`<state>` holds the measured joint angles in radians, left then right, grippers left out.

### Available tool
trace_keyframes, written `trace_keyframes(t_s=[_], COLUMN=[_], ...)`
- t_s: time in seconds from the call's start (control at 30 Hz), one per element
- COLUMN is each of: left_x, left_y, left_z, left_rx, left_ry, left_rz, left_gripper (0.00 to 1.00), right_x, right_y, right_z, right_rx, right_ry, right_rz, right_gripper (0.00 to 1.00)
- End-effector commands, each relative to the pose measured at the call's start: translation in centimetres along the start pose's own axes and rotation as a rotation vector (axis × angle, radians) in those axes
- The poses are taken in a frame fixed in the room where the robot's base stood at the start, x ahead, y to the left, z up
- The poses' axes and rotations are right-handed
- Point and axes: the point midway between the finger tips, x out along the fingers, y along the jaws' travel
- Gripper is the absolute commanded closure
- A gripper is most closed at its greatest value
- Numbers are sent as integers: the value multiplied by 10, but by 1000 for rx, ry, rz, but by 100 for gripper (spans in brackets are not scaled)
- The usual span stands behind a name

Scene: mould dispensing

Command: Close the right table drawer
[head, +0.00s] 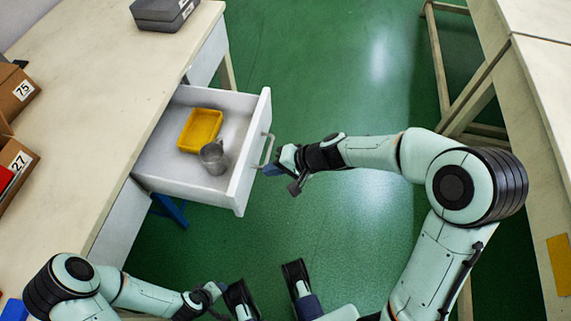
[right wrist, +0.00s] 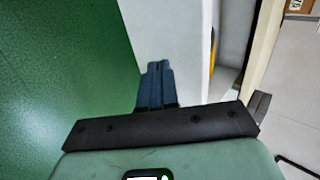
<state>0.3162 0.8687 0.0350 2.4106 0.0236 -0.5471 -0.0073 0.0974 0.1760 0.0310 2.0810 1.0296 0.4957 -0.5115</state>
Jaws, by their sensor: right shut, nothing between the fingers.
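A white table drawer (head: 240,165) stands pulled out from the left-hand table in the head view. A bar handle (head: 263,152) is on its front. Inside lie a yellow tray (head: 200,130) and a grey metal cup (head: 214,157). My right gripper (head: 280,168) is shut and empty, close beside the handle and drawer front; I cannot tell whether it touches. In the right wrist view its dark blue fingers (right wrist: 157,85) are together beside a white panel (right wrist: 178,35). My left gripper (head: 240,299) is low in the head view, away from the drawer; its jaw opening is unclear.
The pale table (head: 95,95) carries a grey case (head: 163,12) and numbered cardboard boxes (head: 17,92) at the left. Green floor (head: 330,60) lies clear beyond the drawer. Another table (head: 540,90) stands at the right, behind my right arm.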

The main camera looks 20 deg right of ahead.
Motion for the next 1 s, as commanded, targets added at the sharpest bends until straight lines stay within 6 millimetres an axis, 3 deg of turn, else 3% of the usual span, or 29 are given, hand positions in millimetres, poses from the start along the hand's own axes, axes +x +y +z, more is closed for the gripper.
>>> trace_keyframes(t_s=[0.03, 0.3, 0.83, 1.0], left_x=[5, -4, -5, -8], left_y=[-2, 2, 2, 3], left_z=[-4, 4, 6, 10], left_rx=[-1, 1, 2, 3], left_ry=[11, -12, -18, -30], left_rz=[-1, 1, 1, 2], left_gripper=[57, 57, 57, 57], right_x=[12, 32, 37, 47], right_y=[2, -25, -28, -39], right_z=[1, 0, 0, 1], right_rx=[0, -1, 0, -1], right_ry=[-4, -1, 0, -2], right_rz=[1, 0, 1, 0], right_gripper=[100, 100, 100, 100])
